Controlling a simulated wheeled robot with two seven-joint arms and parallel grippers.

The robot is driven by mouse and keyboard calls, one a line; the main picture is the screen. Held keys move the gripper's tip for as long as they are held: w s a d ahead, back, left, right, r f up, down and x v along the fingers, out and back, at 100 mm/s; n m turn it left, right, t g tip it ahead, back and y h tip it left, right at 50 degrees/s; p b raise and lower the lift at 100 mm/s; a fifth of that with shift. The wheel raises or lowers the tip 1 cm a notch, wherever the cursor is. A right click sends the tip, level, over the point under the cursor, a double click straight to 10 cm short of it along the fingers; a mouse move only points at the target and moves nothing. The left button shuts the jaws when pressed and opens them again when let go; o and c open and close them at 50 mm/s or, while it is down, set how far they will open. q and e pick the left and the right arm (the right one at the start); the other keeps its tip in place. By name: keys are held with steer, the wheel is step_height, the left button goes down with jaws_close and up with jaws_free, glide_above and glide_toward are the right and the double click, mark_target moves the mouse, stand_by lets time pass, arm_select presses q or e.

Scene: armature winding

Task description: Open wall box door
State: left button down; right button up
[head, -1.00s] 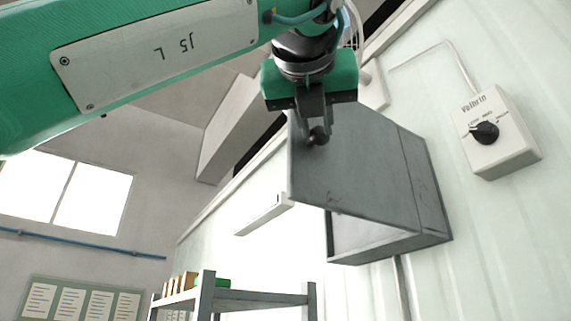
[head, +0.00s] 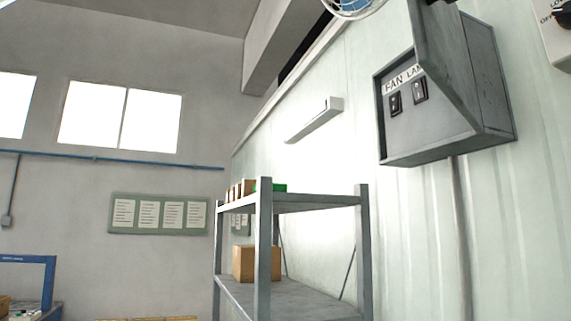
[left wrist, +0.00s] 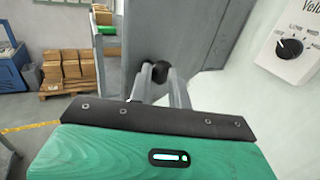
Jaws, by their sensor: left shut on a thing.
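The grey wall box (head: 490,95) hangs on the pale ribbed wall at the upper right of the head view. Its door (head: 443,55) stands partly open, swung out from the box. Behind it show a label reading FAN and LAM and two dark switches (head: 419,90). In the left wrist view the door (left wrist: 145,25) rises ahead of my left gripper (left wrist: 158,76), whose fingers are shut on the dark round door knob (left wrist: 161,70). In the head view the upper part of the door is cut off. My right gripper is in neither view.
A white rotary switch box (left wrist: 290,45) is on the wall right of the wall box. A metal shelf (head: 320,205) with cardboard boxes stands below and left. A conduit (head: 461,230) runs down from the wall box. A loaded pallet (left wrist: 70,85) sits farther off.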

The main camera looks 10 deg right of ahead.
arm_select(q)
steer(key=shift+w, duration=0.3)
steer(key=c, duration=1.5)
jaws_free()
steer(key=shift+w+d, duration=0.1)
steer(key=shift+d, duration=0.05)
steer(key=o, duration=0.3)
steer(key=shift+w+d+f, duration=0.1)
steer(key=shift+w+d, duration=0.35)
steer(key=shift+o, duration=0.6)
steer(key=shift+w+f, duration=0.1)
steer(key=shift+s, duration=0.2)
steer(key=shift+d, duration=0.1)
steer(key=shift+s+f, duration=0.1)
steer(key=shift+s, duration=0.05)
